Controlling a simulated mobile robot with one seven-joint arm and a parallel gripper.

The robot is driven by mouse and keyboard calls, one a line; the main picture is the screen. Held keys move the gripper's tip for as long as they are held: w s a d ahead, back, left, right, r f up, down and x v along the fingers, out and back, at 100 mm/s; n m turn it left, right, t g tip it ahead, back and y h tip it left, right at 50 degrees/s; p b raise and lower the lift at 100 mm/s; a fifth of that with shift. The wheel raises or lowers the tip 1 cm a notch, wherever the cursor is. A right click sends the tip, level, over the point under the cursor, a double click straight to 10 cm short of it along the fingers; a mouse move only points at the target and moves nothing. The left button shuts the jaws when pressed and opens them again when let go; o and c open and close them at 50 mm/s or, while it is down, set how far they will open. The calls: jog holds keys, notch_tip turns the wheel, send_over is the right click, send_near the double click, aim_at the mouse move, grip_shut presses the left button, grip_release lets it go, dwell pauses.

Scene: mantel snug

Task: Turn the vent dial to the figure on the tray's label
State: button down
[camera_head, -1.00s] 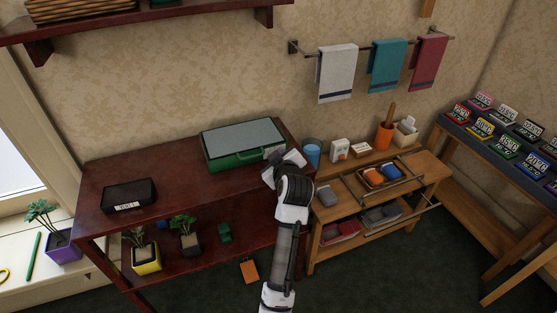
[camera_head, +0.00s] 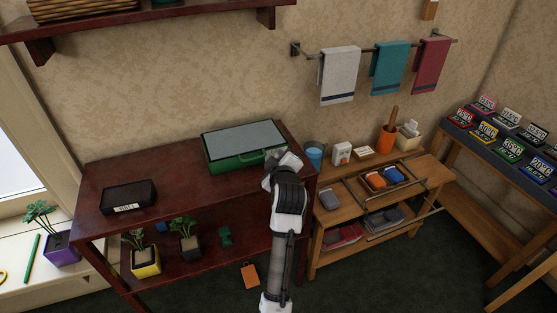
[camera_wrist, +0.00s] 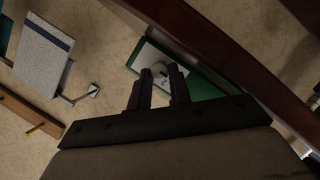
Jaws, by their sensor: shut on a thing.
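The black tray (camera_head: 112,196) sits on the left of the dark red shelf unit's top. Its white label (camera_head: 127,208) faces forward, but the writing is too small to read. A green case (camera_head: 222,163) with a grey top stands at the back right of the same top. My gripper (camera_head: 287,157) is at the case's right front corner. In the wrist view my gripper (camera_wrist: 163,84) is shut on a small pale round piece, seemingly the vent dial (camera_wrist: 160,67), in front of a white panel with a green border. The dial's figures and pointer cannot be made out.
Potted plants (camera_head: 146,262) stand on the lower shelf. To the right, a wooden stand (camera_head: 328,228) holds a blue cup (camera_head: 315,150), an orange pot (camera_head: 386,140) and boxes. Towels (camera_head: 340,75) hang on the wall rail. The shelf top between tray and case is clear.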

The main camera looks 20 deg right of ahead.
jog(key=c, duration=1.3)
grip_release()
jog(key=m+y+p, duration=0.2)
jog(key=m+p, duration=0.1)
jog(key=shift+d+r, duration=0.15)
jog(key=shift+r, duration=0.2)
jog(key=m+y, duration=0.1)
jog(key=m+y+p, duration=0.2)
jog(key=m, duration=0.1)
jog(key=shift+d+g, duration=0.3)
jog(key=f+b+v, duration=0.1)
jog(key=b+v, duration=0.1)
jog(key=v, duration=1.1)
jog(key=w+a+r+n+t+y, duration=0.1)
jog(key=w+a+r+t, duration=0.1)
jog(key=a+r, duration=0.3)
jog(key=w+a+r+n+t+y+b, duration=0.1)
jog(key=w+a+r, duration=0.3)
jog(key=a, duration=0.7)
jog(key=w+a+r+n+t+y, duration=0.1)
jog(key=w+a+r+n+t, duration=0.1)
jog(key=a+r, duration=0.5)
jog(key=shift+w+a+n+t+y, duration=0.3)
jog(key=shift+w+a, duration=0.4)
jog(key=shift+a, duration=0.4)
